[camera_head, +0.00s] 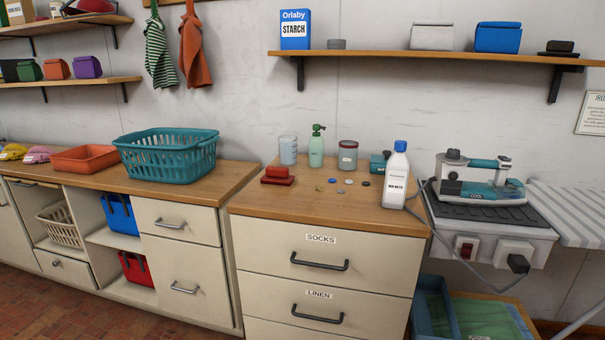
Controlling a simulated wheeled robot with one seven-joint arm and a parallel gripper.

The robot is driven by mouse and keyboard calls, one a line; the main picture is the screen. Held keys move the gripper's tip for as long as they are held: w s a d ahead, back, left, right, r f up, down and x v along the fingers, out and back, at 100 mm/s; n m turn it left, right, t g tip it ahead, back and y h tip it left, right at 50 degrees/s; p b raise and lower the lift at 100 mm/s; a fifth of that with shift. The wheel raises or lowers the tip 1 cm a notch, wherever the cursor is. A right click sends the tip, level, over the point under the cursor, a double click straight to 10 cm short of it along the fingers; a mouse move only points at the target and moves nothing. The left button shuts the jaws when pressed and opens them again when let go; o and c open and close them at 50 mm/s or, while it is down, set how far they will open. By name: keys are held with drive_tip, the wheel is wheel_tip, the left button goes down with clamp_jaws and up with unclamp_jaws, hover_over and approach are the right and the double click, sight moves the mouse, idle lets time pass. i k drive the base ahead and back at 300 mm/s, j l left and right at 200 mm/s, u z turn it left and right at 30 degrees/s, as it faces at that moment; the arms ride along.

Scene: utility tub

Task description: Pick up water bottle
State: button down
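A white bottle (396,185) with a blue cap and a white printed label stands upright near the front right corner of the wooden drawer-unit top (300,203). It is likely the water bottle; its label is too small to read surely. Nothing touches its upper part. My gripper is not in view.
Behind it stand a small teal box (378,163), a lidded jar (347,156), a green pump bottle (316,148) and a clear cup (288,150). Small buttons (344,182) lie left of it. An iron (480,178) and its cord are close on the right.

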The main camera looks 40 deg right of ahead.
sight(398, 168)
drive_tip(key=i+z, duration=0.7)
